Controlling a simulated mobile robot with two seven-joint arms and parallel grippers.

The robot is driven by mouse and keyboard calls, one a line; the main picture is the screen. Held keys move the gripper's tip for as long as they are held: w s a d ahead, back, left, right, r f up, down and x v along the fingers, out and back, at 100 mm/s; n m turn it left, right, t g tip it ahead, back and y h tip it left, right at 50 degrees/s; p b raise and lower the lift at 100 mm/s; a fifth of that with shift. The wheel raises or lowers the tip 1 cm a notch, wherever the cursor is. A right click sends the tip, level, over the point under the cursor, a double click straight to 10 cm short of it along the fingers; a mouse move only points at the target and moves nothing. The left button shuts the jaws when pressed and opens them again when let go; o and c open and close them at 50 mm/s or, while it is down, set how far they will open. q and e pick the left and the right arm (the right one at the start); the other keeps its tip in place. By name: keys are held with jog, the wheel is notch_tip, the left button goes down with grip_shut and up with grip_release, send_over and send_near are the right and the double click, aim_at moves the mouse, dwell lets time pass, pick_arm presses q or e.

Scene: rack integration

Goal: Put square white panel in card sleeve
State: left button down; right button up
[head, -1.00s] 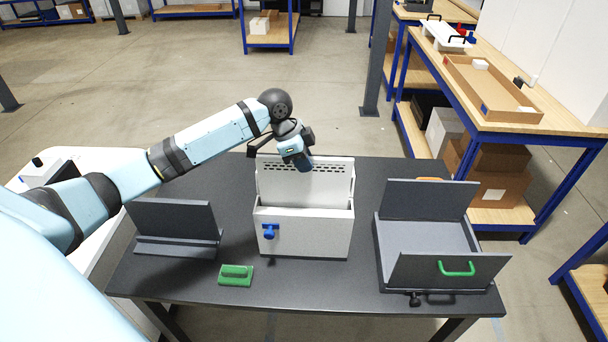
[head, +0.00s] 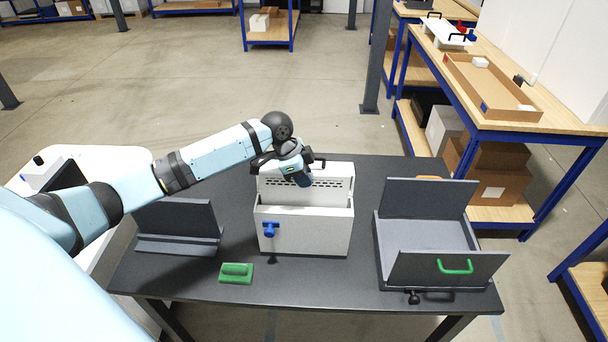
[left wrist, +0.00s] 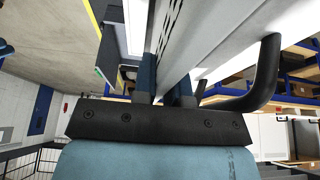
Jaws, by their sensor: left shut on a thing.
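The lower part is hidden behind that wall. My left gripper (head: 305,182) is shut on the panel's top edge. In the left wrist view its fingers (left wrist: 165,90) clasp the white panel (left wrist: 205,42) beside the black handle (left wrist: 268,75). My right gripper is not in view.
A grey open case (head: 395,252) with a green handle stands at the right. Bare tabletop (head: 310,285) lies in front of the sleeve.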

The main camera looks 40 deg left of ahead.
pick_arm(q)
jog(key=shift+f, duration=0.15)
jog(key=c, duration=1.2)
grip_release()
jog(key=shift+f, duration=0.1)
jog(key=shift+o, duration=0.2)
